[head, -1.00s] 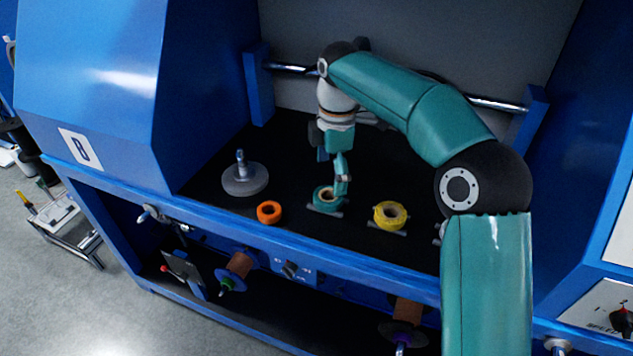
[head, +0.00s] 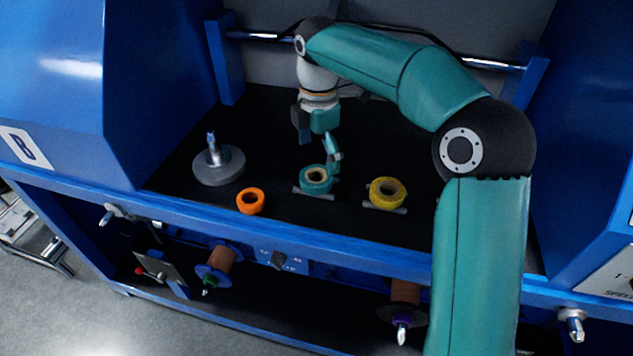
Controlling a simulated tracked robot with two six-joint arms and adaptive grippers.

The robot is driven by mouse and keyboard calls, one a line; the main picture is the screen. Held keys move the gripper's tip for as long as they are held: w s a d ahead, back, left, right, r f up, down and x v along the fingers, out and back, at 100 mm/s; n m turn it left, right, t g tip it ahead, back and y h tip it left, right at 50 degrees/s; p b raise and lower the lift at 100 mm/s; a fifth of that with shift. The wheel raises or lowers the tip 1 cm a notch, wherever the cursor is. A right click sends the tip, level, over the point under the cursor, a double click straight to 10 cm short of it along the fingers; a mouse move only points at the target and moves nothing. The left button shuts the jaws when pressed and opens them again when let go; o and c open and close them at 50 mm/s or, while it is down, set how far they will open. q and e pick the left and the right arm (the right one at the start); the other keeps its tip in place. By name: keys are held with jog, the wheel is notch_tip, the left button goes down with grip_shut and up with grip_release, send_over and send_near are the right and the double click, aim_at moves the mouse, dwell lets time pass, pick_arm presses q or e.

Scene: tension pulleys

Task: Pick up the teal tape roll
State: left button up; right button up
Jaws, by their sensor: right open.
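The teal tape roll (head: 313,184) lies on the black work surface, on a small grey holder, near the front edge. My right gripper (head: 318,153) is above it, pointing down. It is open, with one finger reaching down by the roll's right rear side and the other finger higher on the left. I cannot tell whether the right finger touches the roll. The roll's front and hole are visible. My left gripper is out of view.
An orange roll (head: 250,201) lies to the left and a yellow roll (head: 387,192) to the right. A grey disc with an upright spindle (head: 218,166) stands farther left. A metal bar (head: 262,37) crosses behind my arm. Blue housings flank the black surface.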

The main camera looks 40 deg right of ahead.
aim_at(316, 173)
jog(key=shift+w+a+f+b, duration=0.1)
jog(key=shift+f+b, duration=0.1)
jog(key=shift+f, duration=1.25)
jog(key=shift+a+f+b, duration=0.1)
jog(key=shift+f+b, duration=0.05)
jog(key=shift+f, duration=1.25)
jog(key=c, duration=1.2)
jog(key=shift+c, duration=0.2)
jog(key=shift+r, duration=0.2)
notch_tip(316, 173, up, 20)
jog(key=p, duration=0.6)
jog(key=shift+f, duration=0.15)
